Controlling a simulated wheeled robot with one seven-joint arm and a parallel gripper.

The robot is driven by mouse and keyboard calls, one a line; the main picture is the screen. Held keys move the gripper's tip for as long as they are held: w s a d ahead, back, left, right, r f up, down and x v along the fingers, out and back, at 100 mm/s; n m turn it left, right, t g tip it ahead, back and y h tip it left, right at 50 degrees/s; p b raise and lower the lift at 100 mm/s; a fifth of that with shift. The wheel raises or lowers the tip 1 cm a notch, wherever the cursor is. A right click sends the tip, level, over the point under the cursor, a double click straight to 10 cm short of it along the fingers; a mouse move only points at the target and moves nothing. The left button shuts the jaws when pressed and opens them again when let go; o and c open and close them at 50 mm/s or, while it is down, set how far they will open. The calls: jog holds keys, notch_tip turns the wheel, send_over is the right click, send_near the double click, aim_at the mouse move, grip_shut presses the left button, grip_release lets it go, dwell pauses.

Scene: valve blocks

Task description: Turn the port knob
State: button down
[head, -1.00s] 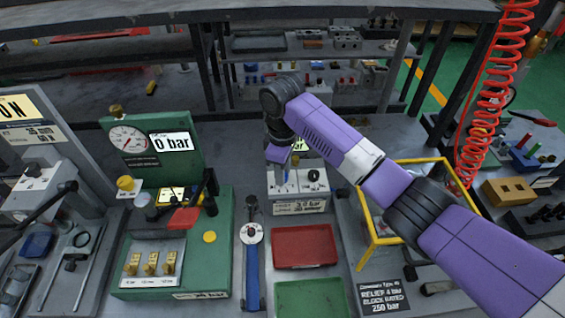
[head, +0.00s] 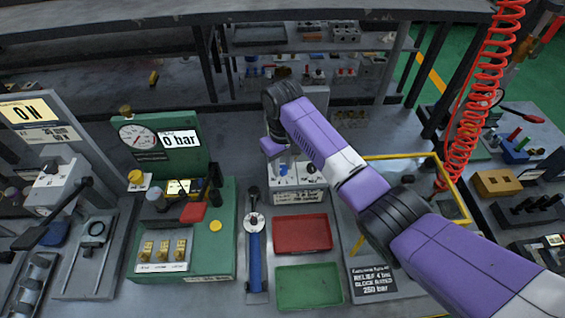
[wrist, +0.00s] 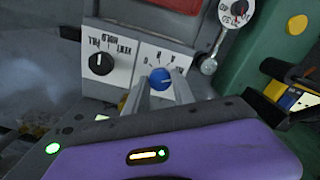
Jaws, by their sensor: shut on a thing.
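A grey block with a white face (head: 299,182) stands behind the red tray. In the wrist view its face carries a blue round knob (wrist: 160,79) among short markings, which I take for the port knob. Beside it is a black knob (wrist: 101,63) on a panel with FILL, HOLD and VENT lettering. My gripper (wrist: 160,90) has a pale finger on each side of the blue knob and is shut on it. In the head view my gripper (head: 282,165) reaches down to the left part of the block's face, and the hand hides part of the block.
A red tray (head: 302,234) and a green tray (head: 309,286) lie in front. A blue-handled tool (head: 254,260) and a green gauge stand (head: 218,240) are at left. A yellow frame (head: 430,157) stands right, under my arm. A red coiled hose (head: 475,110) hangs further right.

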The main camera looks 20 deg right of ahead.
aim_at(283, 169)
dwell(0.4)
jog(key=c, duration=1.1)
grip_release()
jog(key=shift+o, duration=0.2)
notch_tip(283, 169, up, 8)
jog(key=shift+f+b, duration=0.15)
jog(key=shift+b, duration=0.6)
jog(key=shift+s, duration=0.15)
